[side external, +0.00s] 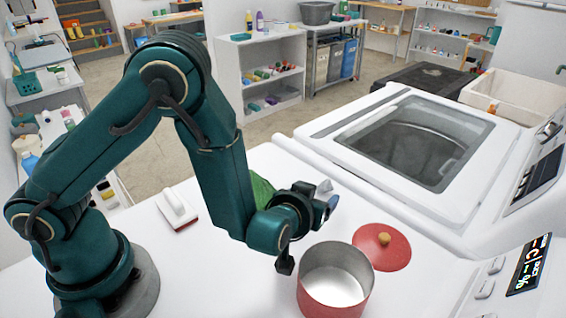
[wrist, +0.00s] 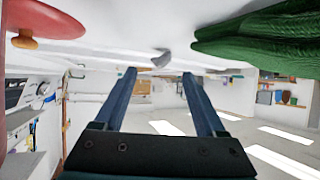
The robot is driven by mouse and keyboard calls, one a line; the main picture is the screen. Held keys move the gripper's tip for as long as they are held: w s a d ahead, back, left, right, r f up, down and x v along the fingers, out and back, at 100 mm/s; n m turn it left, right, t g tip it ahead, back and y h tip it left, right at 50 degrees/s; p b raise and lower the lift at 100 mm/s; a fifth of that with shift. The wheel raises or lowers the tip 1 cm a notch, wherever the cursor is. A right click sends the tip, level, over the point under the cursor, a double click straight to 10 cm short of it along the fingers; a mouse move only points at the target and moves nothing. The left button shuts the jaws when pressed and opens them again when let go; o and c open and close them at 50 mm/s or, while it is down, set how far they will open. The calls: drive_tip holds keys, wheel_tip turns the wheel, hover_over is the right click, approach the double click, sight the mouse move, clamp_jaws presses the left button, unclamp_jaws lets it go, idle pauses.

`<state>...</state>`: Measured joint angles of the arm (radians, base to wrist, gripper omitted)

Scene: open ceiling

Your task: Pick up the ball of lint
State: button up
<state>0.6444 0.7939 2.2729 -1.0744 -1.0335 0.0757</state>
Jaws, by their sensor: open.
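A small grey tuft, which looks like the ball of lint (wrist: 161,58), lies on the white surface in the wrist view, beyond and between my fingertips. In the side external view a greyish lump (side external: 324,186) shows just behind my gripper (side external: 325,205), partly hidden by it. My gripper (wrist: 159,72) is open, its two blue fingers spread apart with nothing between them. It is low over the white machine top, and the lint appears apart from the fingers.
A green cloth (side external: 262,190) lies behind my arm and on the right in the wrist view (wrist: 265,42). A red pot (side external: 335,298) and its red lid (side external: 382,248) are close by. A white brush (side external: 177,209) lies left.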

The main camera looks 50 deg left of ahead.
sight(323, 190)
drive_tip(key=shift+x, duration=3.05)
drive_tip(key=shift+s+a, duration=0.1)
drive_tip(key=shift+a, duration=0.05)
drive_tip(key=shift+c, duration=0.3)
clamp_jaws()
